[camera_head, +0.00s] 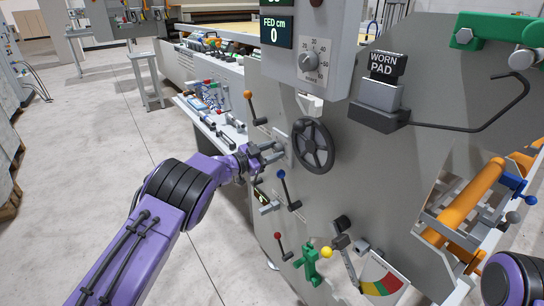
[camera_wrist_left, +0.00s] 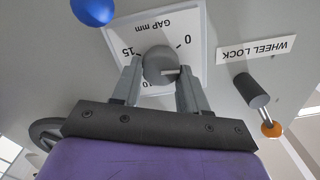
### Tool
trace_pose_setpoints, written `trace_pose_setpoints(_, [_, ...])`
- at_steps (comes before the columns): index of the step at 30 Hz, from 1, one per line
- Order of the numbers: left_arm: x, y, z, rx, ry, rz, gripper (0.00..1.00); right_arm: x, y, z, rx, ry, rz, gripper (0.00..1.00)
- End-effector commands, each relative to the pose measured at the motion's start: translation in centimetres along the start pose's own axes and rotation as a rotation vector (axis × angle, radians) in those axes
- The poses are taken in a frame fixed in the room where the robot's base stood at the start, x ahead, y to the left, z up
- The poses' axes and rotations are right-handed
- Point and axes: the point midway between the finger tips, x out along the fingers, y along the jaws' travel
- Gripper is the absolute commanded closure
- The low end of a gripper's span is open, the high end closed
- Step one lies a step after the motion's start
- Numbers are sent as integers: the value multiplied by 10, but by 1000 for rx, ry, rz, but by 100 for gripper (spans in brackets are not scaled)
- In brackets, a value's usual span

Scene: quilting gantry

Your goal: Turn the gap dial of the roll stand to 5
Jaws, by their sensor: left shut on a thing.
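The gap dial (camera_wrist_left: 158,62) is a grey round knob on a white plate marked GAP mm, seen upside down in the left wrist view. The figures 0, 10 and 15 show around it; I see no 5. The knob's pale pointer line points to the picture's right, between 0 and 10, towards a finger. My left gripper (camera_wrist_left: 160,88) is shut on the knob, one finger on each side. In the head view my left gripper (camera_head: 275,152) reaches the roll stand's grey panel (camera_head: 370,190) and largely hides the dial. My right gripper is out of view.
A dark handwheel (camera_head: 330,146) stands close to the right of my left gripper. An orange-knobbed lever (camera_head: 250,96) is above it and a blue-knobbed lever (camera_head: 282,176) below. A WHEEL LOCK label (camera_wrist_left: 256,53) is beside the dial. Open floor (camera_head: 90,140) lies left.

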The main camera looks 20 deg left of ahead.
Motion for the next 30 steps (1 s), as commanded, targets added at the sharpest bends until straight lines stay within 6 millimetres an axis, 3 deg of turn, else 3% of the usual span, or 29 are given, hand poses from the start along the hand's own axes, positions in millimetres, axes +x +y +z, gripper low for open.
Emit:
trace_pose_setpoints(18, [0,5,5,539,-2,1,87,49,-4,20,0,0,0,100])
trace_pose_setpoints(30, [0,4,4,708,-2,1,87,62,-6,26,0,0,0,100])
